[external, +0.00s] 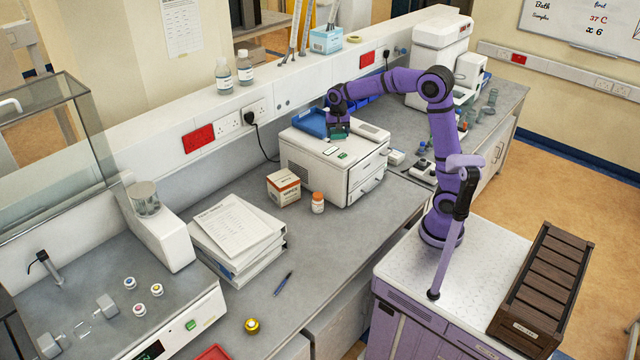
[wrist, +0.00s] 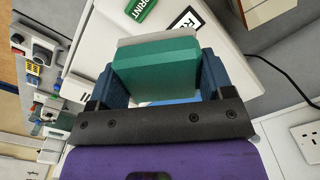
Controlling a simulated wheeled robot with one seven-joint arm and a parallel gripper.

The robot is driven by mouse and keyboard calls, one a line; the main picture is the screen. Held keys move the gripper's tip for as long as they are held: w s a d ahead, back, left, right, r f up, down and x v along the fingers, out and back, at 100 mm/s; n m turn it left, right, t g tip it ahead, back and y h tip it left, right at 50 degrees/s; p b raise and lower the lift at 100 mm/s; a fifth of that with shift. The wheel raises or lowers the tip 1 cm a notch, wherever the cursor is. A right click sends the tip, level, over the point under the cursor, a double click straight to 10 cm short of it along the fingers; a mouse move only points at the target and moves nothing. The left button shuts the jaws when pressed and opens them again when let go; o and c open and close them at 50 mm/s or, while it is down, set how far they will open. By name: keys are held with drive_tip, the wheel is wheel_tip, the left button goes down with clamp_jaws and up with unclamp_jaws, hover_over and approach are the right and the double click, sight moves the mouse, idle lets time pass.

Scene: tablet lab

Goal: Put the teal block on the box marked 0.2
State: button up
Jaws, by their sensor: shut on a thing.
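My gripper (external: 339,127) is shut on a teal block (wrist: 155,75), one finger on each side of it in the wrist view. In the external view the teal block (external: 339,130) shows small under the fingers, over the top of a white machine (external: 318,162). I cannot tell whether the block touches the machine. I cannot read a 0.2 mark on any box in either view.
A blue tray (external: 311,121) lies on the machine beside my gripper. Binders with papers (external: 236,230) lie at the left. A dark slatted crate (external: 545,285) is at the right.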

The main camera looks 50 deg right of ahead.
drive_tip(key=w+d+m, duration=0.3)
drive_tip(key=d, duration=1)
drive_tip(key=m, duration=0.7)
hover_over(401, 151)
wheel_tip(401, 151, down, 28)
drive_tip(key=shift+d+f, duration=0.15)
drive_tip(key=shift+f, duration=0.05)
drive_tip(key=shift+f, duration=0.1)
drive_tip(key=o, duration=0.7)
drive_tip(key=shift+o, duration=1.2)
